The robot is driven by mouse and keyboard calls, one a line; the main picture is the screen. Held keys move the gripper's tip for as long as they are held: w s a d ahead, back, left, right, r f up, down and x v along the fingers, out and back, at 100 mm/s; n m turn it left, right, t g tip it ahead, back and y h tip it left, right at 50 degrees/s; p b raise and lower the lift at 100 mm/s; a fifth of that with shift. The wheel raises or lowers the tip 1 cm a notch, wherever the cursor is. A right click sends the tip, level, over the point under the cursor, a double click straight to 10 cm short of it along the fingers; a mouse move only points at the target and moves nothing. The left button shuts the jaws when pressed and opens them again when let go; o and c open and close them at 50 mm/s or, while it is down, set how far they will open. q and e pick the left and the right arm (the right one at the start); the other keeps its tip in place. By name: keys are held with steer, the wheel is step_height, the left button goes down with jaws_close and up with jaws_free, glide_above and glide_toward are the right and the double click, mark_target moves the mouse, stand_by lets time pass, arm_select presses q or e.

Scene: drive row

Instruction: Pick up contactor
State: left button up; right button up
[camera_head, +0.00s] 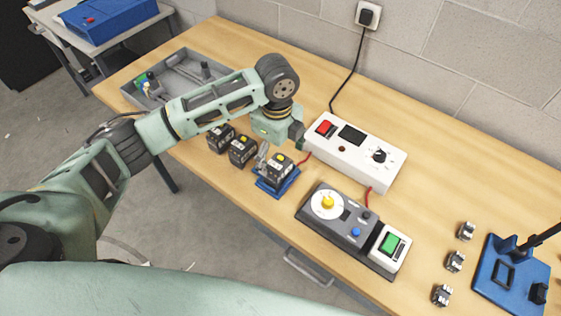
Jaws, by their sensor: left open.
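Two dark block-shaped devices with yellow tops, which look like contactors, stand on the bench left of centre: one (220,138) at the left and one (242,151) beside it. A third similar block (281,168) sits on a small blue holder (277,188) with a grey metal part at its left. My left gripper (298,134) is behind these blocks, close to the white box's left end. It is open, and its fingers are mostly hidden by its own wrist. It appears apart from the blocks. My right gripper is out of view.
A white box (355,153) with a red switch and a dark panel (350,222) with a yellow knob lie right of the blocks. A grey tray (215,66) is behind my arm. Several small parts and a blue fixture (510,275) are at right. The far bench edge meets a wall.

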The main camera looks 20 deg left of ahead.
mark_target(277, 162)
arm_select(q)
steer(key=f, duration=0.1)
steer(key=f+p, duration=0.1)
steer(key=f, duration=0.1)
steer(key=shift+s+d+p, duration=0.1)
steer(key=shift+s+p, duration=0.2)
steer(key=shift+s, duration=0.1)
steer(key=shift+w+f, duration=0.2)
steer(key=shift+f, duration=1.25)
steer(key=c, duration=1)
steer(key=shift+r, duration=0.1)
steer(key=c, duration=0.5)
steer(key=shift+c, duration=0.2)
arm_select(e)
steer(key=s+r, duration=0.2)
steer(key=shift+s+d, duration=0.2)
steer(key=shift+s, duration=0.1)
arm_select(q)
steer(key=shift+w, duration=0.1)
